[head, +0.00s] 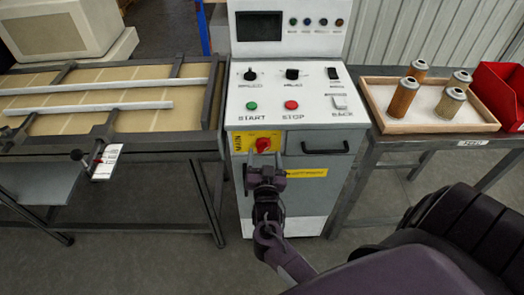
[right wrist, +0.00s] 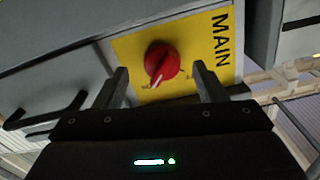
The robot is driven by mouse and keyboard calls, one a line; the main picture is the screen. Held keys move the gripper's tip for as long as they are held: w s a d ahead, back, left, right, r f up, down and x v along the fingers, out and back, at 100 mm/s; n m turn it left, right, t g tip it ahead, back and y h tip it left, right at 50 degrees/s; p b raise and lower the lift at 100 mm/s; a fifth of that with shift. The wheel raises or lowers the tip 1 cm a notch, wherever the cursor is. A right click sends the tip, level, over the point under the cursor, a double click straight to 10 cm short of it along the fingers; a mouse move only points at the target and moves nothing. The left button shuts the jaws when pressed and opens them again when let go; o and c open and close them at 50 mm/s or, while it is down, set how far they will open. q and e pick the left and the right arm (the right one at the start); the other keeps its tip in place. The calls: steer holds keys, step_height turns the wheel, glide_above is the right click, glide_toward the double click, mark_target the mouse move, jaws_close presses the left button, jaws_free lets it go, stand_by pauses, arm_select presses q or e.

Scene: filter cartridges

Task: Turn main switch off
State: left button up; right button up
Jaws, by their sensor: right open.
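The main switch (head: 264,144) is a red rotary knob on a yellow plate (head: 240,143) marked MAIN, on the front of the grey control cabinet. In the right wrist view the red knob (right wrist: 161,60) lies between and beyond my right gripper's fingertips, with a white pointer mark on it. My right gripper (head: 265,163) is open and empty, just below and in front of the knob in the head view. In the right wrist view its two fingers (right wrist: 158,72) stand apart on either side of the knob, and I cannot tell any contact. My left gripper is not in view.
The cabinet's sloped panel (head: 270,92) carries a green START button, a red STOP button and other switches. A black handle (head: 318,148) sits right of the knob. A wooden tray (head: 430,126) with several filter cartridges and a red bin (head: 497,95) stand on the right table.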

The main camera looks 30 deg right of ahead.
mark_target(263, 146)
steer(key=shift+x, duration=0.95)
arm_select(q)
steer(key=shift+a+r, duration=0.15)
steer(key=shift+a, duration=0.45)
arm_select(e)
steer(key=shift+w, duration=0.25)
steer(key=c, duration=1)
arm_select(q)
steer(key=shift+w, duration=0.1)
